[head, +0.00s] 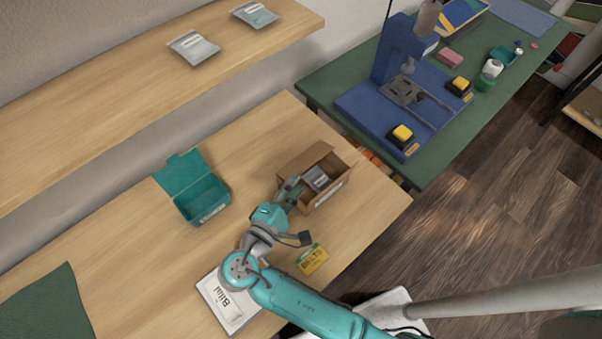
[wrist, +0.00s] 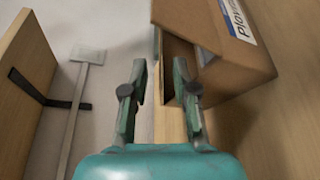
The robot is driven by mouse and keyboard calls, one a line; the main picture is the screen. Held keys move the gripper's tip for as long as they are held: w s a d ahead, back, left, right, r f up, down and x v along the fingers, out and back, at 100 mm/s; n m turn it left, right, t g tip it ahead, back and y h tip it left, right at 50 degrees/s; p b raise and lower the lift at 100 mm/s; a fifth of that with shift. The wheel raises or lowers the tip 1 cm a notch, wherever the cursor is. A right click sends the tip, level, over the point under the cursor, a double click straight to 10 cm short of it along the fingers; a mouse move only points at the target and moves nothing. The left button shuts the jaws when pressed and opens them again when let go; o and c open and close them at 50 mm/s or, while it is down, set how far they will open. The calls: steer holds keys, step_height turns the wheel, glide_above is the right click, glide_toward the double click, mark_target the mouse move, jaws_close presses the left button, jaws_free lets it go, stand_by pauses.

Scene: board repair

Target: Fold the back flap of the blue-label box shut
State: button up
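The blue-label box (head: 330,198) is a brown cardboard carton on the wooden table. Its top is open and a grey packet (head: 317,178) shows inside. A cardboard flap (head: 306,158) stands out at its back-left side. The box (wrist: 215,50) also shows in the wrist view at upper right, with its white and blue label. My gripper (head: 292,188) is at the left end of the box in the head view. In the wrist view my gripper (wrist: 160,75) has its fingers apart, the right one close to the box's edge. Whether it touches is unclear.
An open teal box (head: 203,200) stands to the left. A yellow box (head: 312,259) and a white "Blini" package (head: 228,302) lie near my arm. A shelf (head: 140,90) with two grey packets runs behind. The table between the teal box and the carton is clear.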

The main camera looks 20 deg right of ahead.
steer(key=shift+v, duration=2.6)
